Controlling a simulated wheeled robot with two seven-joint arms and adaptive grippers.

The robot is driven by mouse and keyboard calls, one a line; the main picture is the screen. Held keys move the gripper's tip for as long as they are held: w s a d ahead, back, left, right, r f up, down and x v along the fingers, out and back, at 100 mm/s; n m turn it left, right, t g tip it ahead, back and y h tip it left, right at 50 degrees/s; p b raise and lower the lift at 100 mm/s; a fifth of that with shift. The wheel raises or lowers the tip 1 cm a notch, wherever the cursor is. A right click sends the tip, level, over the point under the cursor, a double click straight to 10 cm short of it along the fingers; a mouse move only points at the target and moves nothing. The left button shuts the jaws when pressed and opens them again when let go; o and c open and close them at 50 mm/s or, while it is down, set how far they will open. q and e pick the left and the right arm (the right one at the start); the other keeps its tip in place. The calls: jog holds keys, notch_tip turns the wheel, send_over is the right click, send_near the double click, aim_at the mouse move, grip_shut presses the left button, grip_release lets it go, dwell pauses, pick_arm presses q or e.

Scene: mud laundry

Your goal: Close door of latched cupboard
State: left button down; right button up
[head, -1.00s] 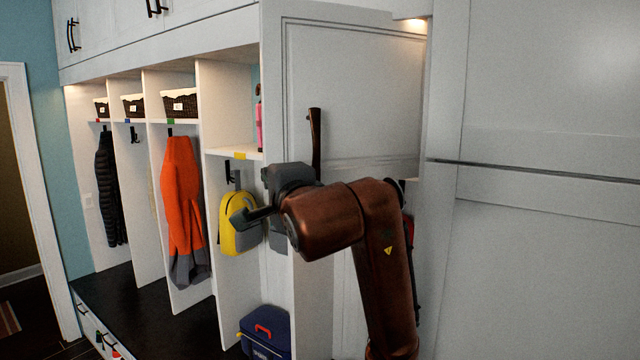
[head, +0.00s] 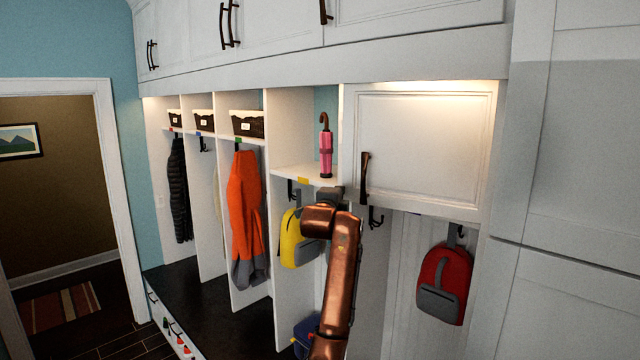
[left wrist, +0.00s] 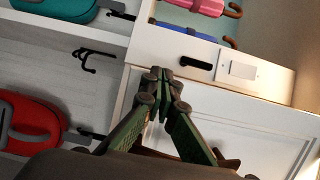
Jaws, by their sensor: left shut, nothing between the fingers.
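The cupboard door (head: 425,145) is a white framed panel at the upper right of the cubbies in the head view. It looks flush or nearly so with the cupboard; I cannot tell whether a small gap remains. Its bronze handle (head: 364,178) is upright near the left edge. My left gripper (head: 330,193) is just below and left of the handle, apart from it, partly hidden by its own wrist. In the left wrist view its green fingers (left wrist: 163,92) are together and empty. A white framed panel (left wrist: 225,110) lies beyond them. My right gripper is out of view.
A pink umbrella (head: 326,150) stands on the shelf left of the door. A yellow backpack (head: 295,240) hangs near my left arm, and a red backpack (head: 445,285) hangs below the door. Tall white panels (head: 580,140) stand at the right. Open floor lies at the left.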

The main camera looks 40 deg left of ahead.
pick_arm(q)
jog(key=p+x, duration=0.1)
jog(key=x, duration=0.1)
jog(key=p+x, duration=0.1)
jog(key=x, duration=0.1)
jog(key=shift+w+d+r+p, duration=0.2)
jog(key=shift+w+d+p, duration=0.05)
jog(key=shift+d+p, duration=0.1)
jog(key=shift+w+a+f+p, duration=0.15)
jog(key=shift+w+p, duration=0.35)
jog(key=shift+w, duration=0.45)
